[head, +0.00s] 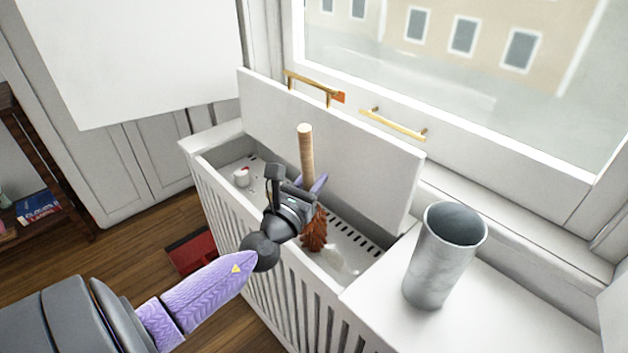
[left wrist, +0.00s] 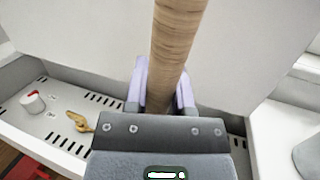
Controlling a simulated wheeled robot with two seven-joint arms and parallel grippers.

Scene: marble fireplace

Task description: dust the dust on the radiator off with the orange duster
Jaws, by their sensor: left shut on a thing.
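The orange duster (head: 314,232) has a pale wooden handle (head: 306,150) that stands nearly upright, with its orange-brown head pointing down into the open radiator box. My left gripper (head: 312,184) is shut on the handle, which also shows between the fingers in the left wrist view (left wrist: 174,50). The radiator (head: 352,221) is white and slotted, set in a white cover with its lid raised. A pale whitish patch (head: 342,262), possibly the dust, lies on the radiator just right of the duster head. My right gripper is not in view.
A grey metal cylinder (head: 444,258) stands on the white ledge at the right. The raised lid (head: 330,140) rises behind the gripper. A white knob with red (head: 241,177) and a brass-coloured piece (left wrist: 79,121) sit at the radiator's left end.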

